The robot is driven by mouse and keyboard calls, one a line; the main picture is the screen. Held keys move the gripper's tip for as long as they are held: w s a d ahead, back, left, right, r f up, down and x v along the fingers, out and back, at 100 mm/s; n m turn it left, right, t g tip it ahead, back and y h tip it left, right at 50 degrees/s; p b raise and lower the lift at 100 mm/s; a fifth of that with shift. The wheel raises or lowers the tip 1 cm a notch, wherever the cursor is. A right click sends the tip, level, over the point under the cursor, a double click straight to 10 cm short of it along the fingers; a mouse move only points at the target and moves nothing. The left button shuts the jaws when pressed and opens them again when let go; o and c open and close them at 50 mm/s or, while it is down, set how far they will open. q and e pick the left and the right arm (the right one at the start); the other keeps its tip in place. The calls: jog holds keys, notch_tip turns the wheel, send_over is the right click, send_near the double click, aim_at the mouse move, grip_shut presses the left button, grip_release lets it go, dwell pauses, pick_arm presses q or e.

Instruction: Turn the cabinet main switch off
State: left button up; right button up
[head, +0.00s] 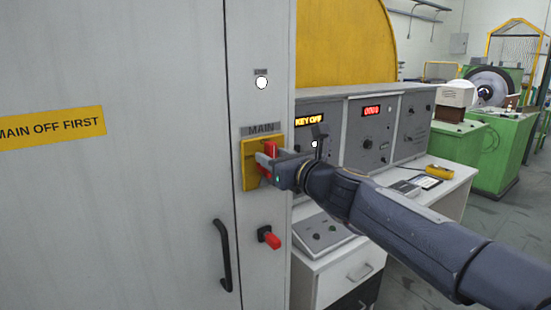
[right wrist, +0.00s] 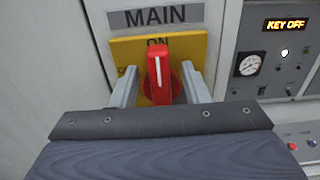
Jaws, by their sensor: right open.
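The main switch is a red rotary handle (right wrist: 158,72) on a yellow plate (right wrist: 124,50) under a MAIN label. In the right wrist view the handle stands upright with its white line pointing at ON. In the head view the handle (head: 271,149) and plate (head: 249,172) are on the narrow grey cabinet panel, partly hidden by my gripper. My right gripper (right wrist: 160,82) is open, with one finger on each side of the red handle. Small gaps seem to show between fingers and handle. The right gripper (head: 266,166) also shows in the head view. My left gripper is out of view.
A white lamp (head: 261,82) sits above the switch. A red-and-black knob (head: 269,237) sticks out below it, and a black door handle (head: 223,256) is lower left. A control console (head: 367,130) with a KEY OFF display (head: 308,120) stands just right of the cabinet.

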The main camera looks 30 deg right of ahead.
jog(key=shift+c, duration=0.3)
grip_shut()
jog(key=shift+a+n, duration=0.1)
jog(key=shift+n, duration=0.3)
jog(key=n+b, duration=0.1)
jog(key=n, duration=0.3)
jog(key=a+f+n+b, duration=0.1)
jog(key=n+b, duration=0.1)
jog(key=n, duration=0.2)
jog(key=a+n+b, duration=0.1)
jog(key=n, duration=0.3)
jog(key=shift+s+a+f+n+b, duration=0.1)
jog(key=shift+a+f+n+b, duration=0.05)
jog(key=shift+f+n+b, duration=0.2)
jog(key=shift+a+f+n+b, duration=0.1)
jog(key=shift+f+n+b, duration=0.2)
jog(key=shift+n, duration=0.85)
jog(key=shift+f+n+b, duration=0.2)
jog(key=shift+n+b, duration=0.2)
jog(key=shift+n, duration=0.7)
